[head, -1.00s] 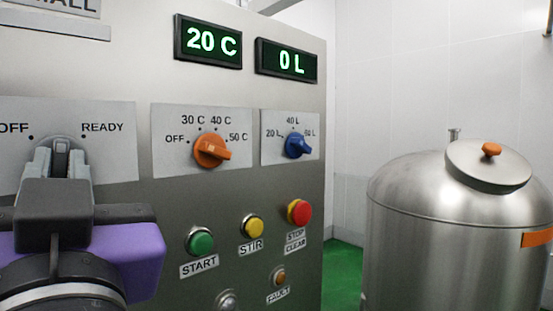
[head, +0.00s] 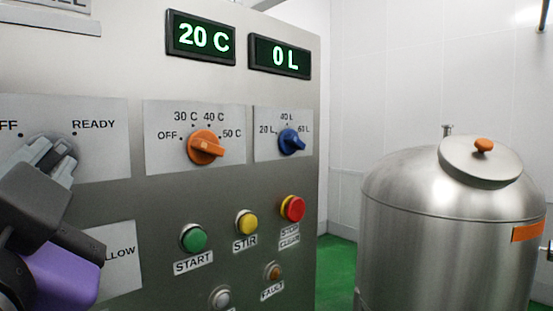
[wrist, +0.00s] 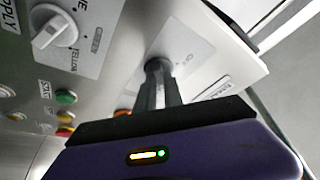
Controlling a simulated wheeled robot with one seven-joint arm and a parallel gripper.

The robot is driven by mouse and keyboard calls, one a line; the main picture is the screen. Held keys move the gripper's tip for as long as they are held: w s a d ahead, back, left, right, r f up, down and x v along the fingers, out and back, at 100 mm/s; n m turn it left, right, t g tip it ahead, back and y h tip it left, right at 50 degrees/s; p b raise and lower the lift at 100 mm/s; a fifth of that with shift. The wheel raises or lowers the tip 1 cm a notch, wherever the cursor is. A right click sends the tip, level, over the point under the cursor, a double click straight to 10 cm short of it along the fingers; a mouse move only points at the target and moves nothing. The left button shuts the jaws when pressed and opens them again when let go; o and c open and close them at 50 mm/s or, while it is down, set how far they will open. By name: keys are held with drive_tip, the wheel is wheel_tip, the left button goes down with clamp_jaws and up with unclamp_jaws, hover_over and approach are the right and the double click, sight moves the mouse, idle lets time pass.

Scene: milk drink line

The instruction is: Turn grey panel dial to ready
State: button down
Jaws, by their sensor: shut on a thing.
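The grey dial (head: 63,169) sits on a light plate marked OFF at left and READY at right, at the left of the head view. My gripper (head: 57,157) is shut on it, and the fingers cover most of the knob. The gripper is tilted, with its fingers leaning up and right towards the READY dot. In the wrist view the closed fingers (wrist: 158,88) reach to the dial, whose face is mostly hidden. The exact pointer direction is hard to see.
An orange dial (head: 205,147) and a blue dial (head: 291,141) are to the right. Below are a green START button (head: 193,238), a yellow STIR button (head: 246,223) and a red stop button (head: 292,208). The wrist view shows a pale dial (wrist: 52,32). A steel tank (head: 450,235) stands right.

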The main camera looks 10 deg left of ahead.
drive_tip(key=shift+f, duration=0.1)
idle(0.3)
drive_tip(key=c, duration=1.5)
unclamp_jaws()
drive_tip(key=shift+o, duration=0.2)
